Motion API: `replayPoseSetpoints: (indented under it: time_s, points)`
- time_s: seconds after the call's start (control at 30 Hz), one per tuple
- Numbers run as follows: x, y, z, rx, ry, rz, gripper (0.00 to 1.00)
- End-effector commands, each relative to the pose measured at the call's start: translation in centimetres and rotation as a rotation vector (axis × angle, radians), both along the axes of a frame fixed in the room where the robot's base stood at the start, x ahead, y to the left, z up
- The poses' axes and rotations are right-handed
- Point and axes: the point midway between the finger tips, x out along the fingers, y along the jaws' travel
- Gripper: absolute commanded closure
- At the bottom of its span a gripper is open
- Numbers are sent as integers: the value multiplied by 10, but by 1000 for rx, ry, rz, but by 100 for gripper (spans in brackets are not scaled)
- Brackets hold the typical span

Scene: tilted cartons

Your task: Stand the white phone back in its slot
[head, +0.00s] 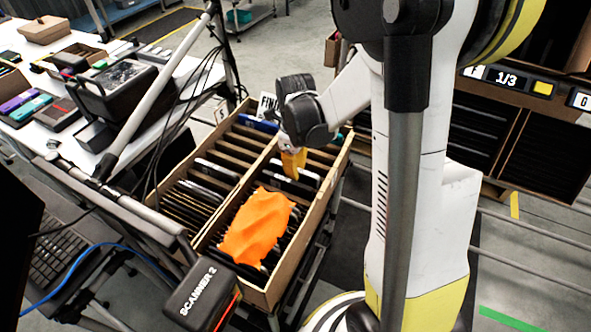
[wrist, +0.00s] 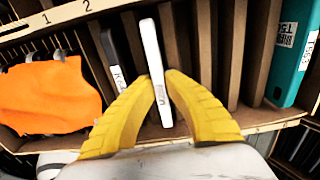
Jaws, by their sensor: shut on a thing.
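The white phone (wrist: 153,60) shows narrow edge on in the wrist view, nearly upright, with small dark print near its lower end. My gripper (wrist: 161,84) has its yellow fingers on both sides of the phone, shut on it. Brown dividers stand left and right of the phone; I cannot tell how deep it sits between them. In the head view my gripper (head: 293,165) points down into the right-hand row of the divided carton (head: 318,218); the held phone cannot be made out clearly there.
An orange cloth (head: 258,228) lies over the near slots; it also shows in the wrist view (wrist: 48,97). A dark phone (wrist: 112,55) stands left of the white one and a teal device (wrist: 291,50) at right. A scanner (head: 203,296) is near the carton's front.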

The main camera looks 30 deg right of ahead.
Motion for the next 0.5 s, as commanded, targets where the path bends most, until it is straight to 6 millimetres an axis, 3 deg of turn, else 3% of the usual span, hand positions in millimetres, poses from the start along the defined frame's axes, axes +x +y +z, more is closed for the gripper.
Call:
replayPoseSetpoints:
  time_s: [0.37,0.4,0.43,0.47,0.5]
  points:
    - [0,0,0,0,0,0,100]
    - [0,0,0,0,0,0,83]
    - [0,0,0,0,0,0,74]
    - [0,0,0,0,0,0,67]
    - [0,0,0,0,0,0,67]
